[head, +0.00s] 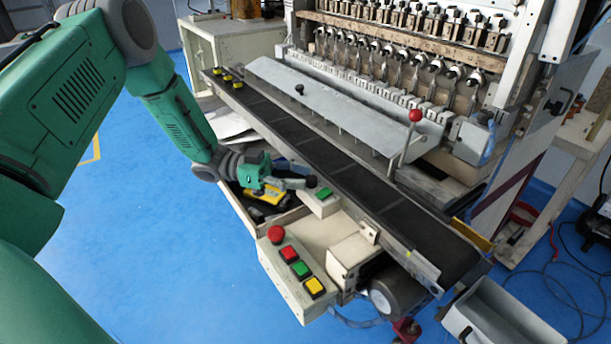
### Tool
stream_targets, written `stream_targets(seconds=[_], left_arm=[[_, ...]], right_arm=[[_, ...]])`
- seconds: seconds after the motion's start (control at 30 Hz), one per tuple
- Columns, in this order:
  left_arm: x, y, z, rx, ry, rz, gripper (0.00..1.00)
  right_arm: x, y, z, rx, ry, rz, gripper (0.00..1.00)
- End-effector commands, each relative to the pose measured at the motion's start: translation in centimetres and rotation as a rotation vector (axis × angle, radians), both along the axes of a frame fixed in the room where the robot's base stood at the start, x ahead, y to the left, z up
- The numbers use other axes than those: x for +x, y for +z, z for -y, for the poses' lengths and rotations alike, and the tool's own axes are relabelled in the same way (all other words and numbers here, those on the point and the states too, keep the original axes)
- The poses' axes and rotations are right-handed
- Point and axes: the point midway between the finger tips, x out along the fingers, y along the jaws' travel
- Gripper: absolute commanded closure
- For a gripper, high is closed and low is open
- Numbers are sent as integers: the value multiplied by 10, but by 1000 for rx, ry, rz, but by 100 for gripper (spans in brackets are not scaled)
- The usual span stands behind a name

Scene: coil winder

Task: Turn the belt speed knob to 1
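A small pale control box (322,208) sits beside the conveyor belt (365,183). It carries a green button (324,193) and, at its left end, a small dark knob (311,181), which I take to be the belt speed knob. Its markings are too small to read. My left gripper (298,184) reaches in from the left, with its grey fingertips right beside the dark knob. I cannot tell whether the fingers touch the knob or how far apart they are. My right gripper is not in view.
A button panel (290,275) with a red stop button (276,234) and several coloured buttons stands in front of the box. A lever with a red ball (415,115) rises behind the belt. A grey bin (490,318) is at lower right. Blue floor lies open at left.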

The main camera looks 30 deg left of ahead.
Motion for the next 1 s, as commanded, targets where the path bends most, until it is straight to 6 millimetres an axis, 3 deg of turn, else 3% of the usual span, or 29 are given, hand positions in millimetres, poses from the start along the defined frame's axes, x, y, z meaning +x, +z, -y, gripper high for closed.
stream_targets(seconds=[0.13,0.47,0.53,0.57,0.77,1.0], left_arm=[[4,-1,10,-2,0,0,69],[5,-1,11,-3,1,1,69],[5,-1,11,-3,1,1,94],[5,-1,11,-2,1,1,100],[5,0,12,-1,12,0,100],[2,4,15,-6,215,-4,100]], right_arm=[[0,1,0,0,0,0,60],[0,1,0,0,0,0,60],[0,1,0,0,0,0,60],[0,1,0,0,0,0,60],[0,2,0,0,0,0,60],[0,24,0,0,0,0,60]])
